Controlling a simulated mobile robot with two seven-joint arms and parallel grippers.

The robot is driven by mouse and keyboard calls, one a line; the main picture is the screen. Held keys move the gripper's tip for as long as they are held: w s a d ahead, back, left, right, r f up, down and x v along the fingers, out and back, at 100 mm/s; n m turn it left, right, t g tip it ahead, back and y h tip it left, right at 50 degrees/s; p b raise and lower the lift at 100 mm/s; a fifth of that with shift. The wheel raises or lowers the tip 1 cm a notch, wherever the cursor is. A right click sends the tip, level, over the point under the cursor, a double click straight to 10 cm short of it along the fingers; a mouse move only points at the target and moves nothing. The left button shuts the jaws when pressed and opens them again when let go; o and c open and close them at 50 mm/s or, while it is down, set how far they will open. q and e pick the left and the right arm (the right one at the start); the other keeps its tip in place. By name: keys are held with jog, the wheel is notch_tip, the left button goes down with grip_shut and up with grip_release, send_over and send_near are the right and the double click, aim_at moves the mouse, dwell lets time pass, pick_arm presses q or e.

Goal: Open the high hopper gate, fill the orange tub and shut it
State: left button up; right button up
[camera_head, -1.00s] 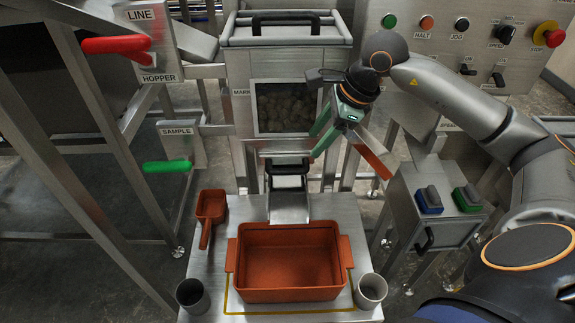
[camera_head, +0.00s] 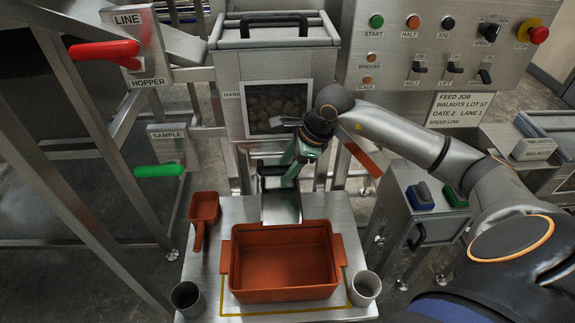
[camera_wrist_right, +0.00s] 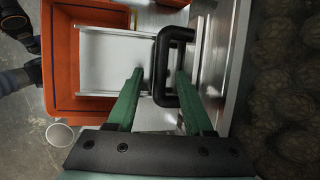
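The hopper (camera_head: 232,120) has a window (camera_head: 275,105) with walnuts behind it. Below are a black gate handle, seen in the right wrist view (camera_wrist_right: 160,70), and a metal chute (camera_head: 282,207). The orange tub (camera_head: 338,245) stands below the chute and looks empty; it also shows in the right wrist view (camera_wrist_right: 62,60). My right gripper (camera_head: 288,172) is at the handle below the window. In the wrist view its green fingers (camera_wrist_right: 160,76) are apart, with the handle's bar between them; I cannot tell whether they touch it. My left gripper is out of view.
An orange scoop (camera_head: 203,210) and two grey cups (camera_head: 188,298) (camera_head: 366,287) share the metal table. A red lever (camera_head: 102,50) and a green lever (camera_head: 158,170) are at left. A control panel (camera_head: 440,45) stands behind at right.

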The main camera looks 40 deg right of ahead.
grip_shut()
dwell(1.2)
